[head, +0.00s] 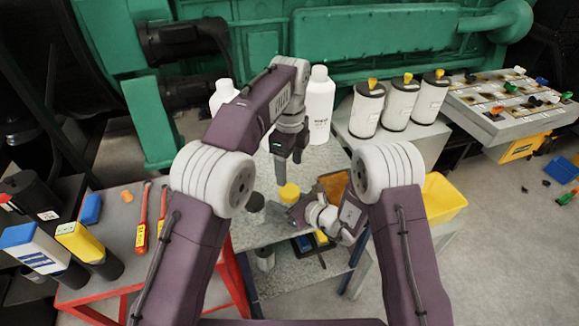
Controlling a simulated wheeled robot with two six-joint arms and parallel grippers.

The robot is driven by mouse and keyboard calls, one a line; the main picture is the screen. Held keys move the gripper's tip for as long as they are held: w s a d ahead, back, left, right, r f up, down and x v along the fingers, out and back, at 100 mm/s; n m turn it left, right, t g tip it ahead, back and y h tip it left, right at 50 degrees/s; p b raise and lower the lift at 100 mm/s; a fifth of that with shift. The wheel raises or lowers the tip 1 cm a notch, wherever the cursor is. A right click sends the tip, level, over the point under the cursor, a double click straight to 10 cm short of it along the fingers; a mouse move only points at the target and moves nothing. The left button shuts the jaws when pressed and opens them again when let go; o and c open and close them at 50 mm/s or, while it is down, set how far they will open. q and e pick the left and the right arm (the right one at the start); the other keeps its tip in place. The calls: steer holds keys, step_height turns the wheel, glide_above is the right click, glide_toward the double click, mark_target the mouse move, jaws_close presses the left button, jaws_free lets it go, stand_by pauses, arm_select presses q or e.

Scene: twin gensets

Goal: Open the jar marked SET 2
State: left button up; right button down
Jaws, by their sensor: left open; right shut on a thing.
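A jar with a yellow lid (289,192) is upright on the grey work table in the head view. My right gripper (294,211) is low beside it and is shut on this jar's body, which it mostly hides. My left gripper (289,158) is open and empty, pointing down above the yellow lid, apart from it. Another jar with a dark lid (256,202) stands just left of the yellow-lidded one. I cannot read SET 2 on either jar.
White bottles (319,104) stand behind my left gripper. White canisters (398,104) stand on a bench at the right, beside a switch panel (510,100). A yellow bin (441,198) is at the right. A red-framed table (112,240) with screwdrivers is at the left.

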mark_target(290, 190)
arm_select(q)
step_height(290, 190, down, 8)
steer(key=shift+f, duration=0.1)
steer(key=c, duration=1.5)
steer(key=n, duration=0.3)
steer(key=o, duration=1.5)
steer(key=shift+o, duration=0.2)
